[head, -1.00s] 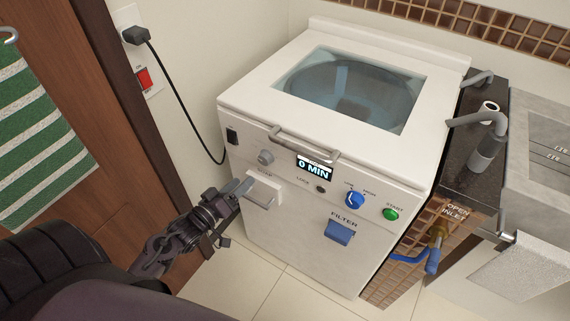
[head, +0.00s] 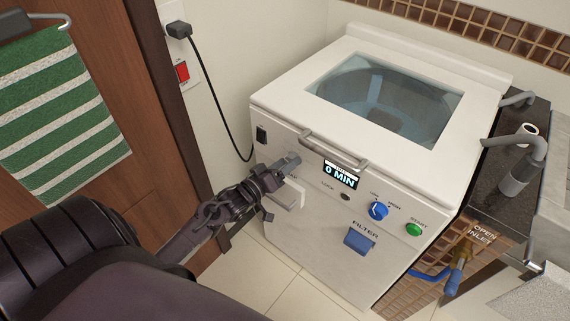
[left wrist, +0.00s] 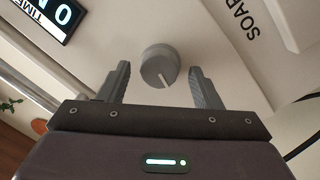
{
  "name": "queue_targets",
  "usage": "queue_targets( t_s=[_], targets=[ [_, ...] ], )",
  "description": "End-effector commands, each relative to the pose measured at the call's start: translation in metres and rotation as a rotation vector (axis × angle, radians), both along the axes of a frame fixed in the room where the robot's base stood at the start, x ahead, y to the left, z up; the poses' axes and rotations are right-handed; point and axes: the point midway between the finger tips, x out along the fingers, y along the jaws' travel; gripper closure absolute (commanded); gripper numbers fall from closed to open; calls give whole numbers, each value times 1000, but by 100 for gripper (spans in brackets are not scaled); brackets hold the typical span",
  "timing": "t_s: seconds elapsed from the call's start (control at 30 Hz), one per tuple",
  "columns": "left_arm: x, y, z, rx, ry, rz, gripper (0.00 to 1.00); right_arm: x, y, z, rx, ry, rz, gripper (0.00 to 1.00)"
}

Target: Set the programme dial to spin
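The grey round programme dial (left wrist: 160,66) shows in the left wrist view, with a pale pointer line toward the bottom of that picture. I see no spin label. In the head view my left gripper (head: 289,164) is at the upper left of the washer's front panel and covers most of the dial. In the left wrist view its two fingers (left wrist: 160,82) are apart, one on each side of the dial, with a gap on both sides. I cannot tell how far the tips reach over it. The display (head: 341,174) reads 0 MIN. My right gripper is not in view.
The white washer (head: 290,115) has a lid handle (head: 333,152) just above the panel. The soap drawer (head: 287,197) sits below my left gripper. A blue knob (head: 378,211), green start button (head: 413,230) and blue filter flap (head: 360,240) lie farther right.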

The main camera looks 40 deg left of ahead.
Motion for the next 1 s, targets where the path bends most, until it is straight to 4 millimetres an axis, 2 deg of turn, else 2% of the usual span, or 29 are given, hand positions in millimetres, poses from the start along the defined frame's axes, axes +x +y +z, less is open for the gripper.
queue_targets(
  t_s=[0.03,0.3,0.33,0.67,1.0],
  targets=[
    [0,0,0,0,0,0,48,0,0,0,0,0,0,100],
    [0,0,0,0,0,0,83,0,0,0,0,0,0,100],
    [0,0,0,0,0,0,85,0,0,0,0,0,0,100],
    [0,0,1,55,-4,0,85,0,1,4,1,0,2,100],
    [0,-1,4,297,-24,0,85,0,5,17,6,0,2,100]
  ],
)
